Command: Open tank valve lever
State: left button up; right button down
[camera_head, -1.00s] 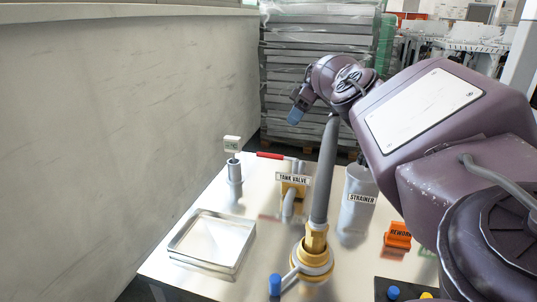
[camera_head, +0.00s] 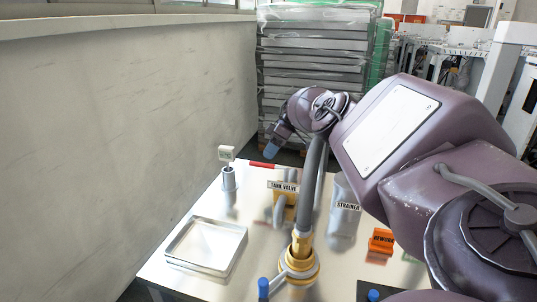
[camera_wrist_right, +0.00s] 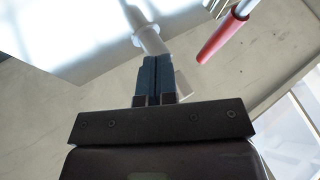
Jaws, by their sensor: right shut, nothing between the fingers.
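The tank valve (camera_head: 285,200) is a yellow body with a grey pipe, labelled "TANK VALVE", on the metal table. Its lever has a red handle (camera_head: 262,165) that points left. The handle also shows in the right wrist view (camera_wrist_right: 222,38), to the right of the fingers and apart from them there. My right gripper (camera_head: 271,152) is just above the handle in the head view, its blue fingertips pointing down. In the wrist view its fingers (camera_wrist_right: 155,60) are shut together and empty. Whether they touch the lever cannot be told. My left gripper is not in view.
A small gauge on a grey post (camera_head: 229,178) stands left of the handle. A square metal tray (camera_head: 168,250) is at front left. A tall grey pipe (camera_head: 312,190) stands right of the valve, with the strainer (camera_head: 343,222) and an orange "REWORK" block (camera_head: 381,240) beyond.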

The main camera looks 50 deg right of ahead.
aim_at(266, 166)
jog(key=a+p, duration=0.1)
jog(key=s+a+p, duration=0.1)
jog(key=p, duration=0.1)
jog(key=s+a+p, duration=0.1)
jog(key=shift+a+r, duration=0.2)
jog(key=shift+a, duration=0.2)
jog(key=shift+w, duration=0.1)
